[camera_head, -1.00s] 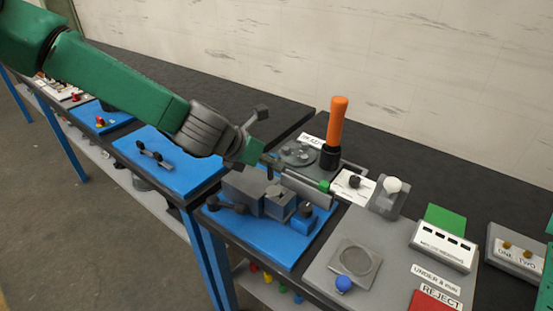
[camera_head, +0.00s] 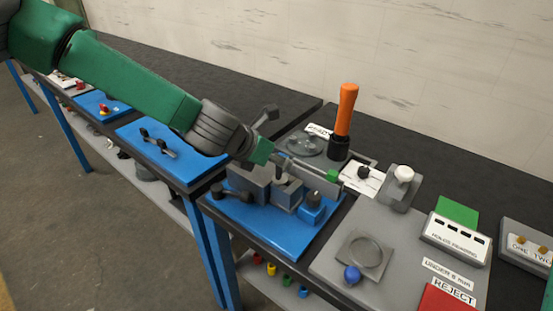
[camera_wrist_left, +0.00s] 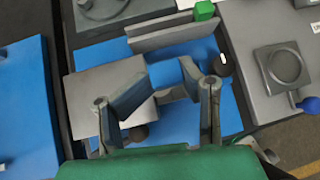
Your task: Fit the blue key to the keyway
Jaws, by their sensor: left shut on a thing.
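My left gripper (camera_head: 278,158) reaches in from the upper left over the blue fixture board. In the left wrist view its fingertips (camera_wrist_left: 167,80) are closed on a small blue piece, which looks like the blue key (camera_wrist_left: 166,73). A grey shaft (camera_head: 312,178) with a green end (camera_head: 332,175) lies across the fixture, just beyond the fingers; it also shows in the wrist view (camera_wrist_left: 175,34). The keyway cannot be made out, and contact between key and shaft cannot be told. My right gripper is out of view.
Grey blocks (camera_head: 249,180) and a black knob (camera_head: 314,198) stand on the blue board (camera_head: 265,235). An orange handle (camera_head: 346,110) rises behind. A grey panel (camera_head: 330,265) with a blue ball (camera_head: 352,274) lies to the right. Another blue board (camera_head: 185,166) is at left.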

